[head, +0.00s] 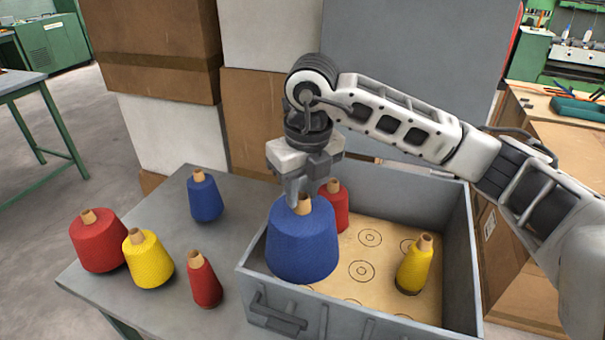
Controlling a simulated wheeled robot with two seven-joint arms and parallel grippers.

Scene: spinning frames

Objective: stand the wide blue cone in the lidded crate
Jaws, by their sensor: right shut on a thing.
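My right gripper (304,196) is shut on the top of the wide blue cone (302,245) and holds it upright. The cone is over the left part of the grey crate (462,255), hiding part of its left wall and floor. I cannot tell how high its base is above the crate floor. The crate is open on top; a large grey panel (430,70) upright behind it looks like its raised lid. Inside, a red cone (334,210) stands partly hidden behind the blue one, and a yellow cone (413,268) stands at the right. My left gripper is out of view.
The crate floor has ringed marks, with a bare one (361,271) in the middle. On the grey table (150,290) at left stand a narrow blue cone (205,198), a wide red cone (97,242), a yellow cone (147,260) and a narrow red cone (204,281). Boxes (165,130) stand behind.

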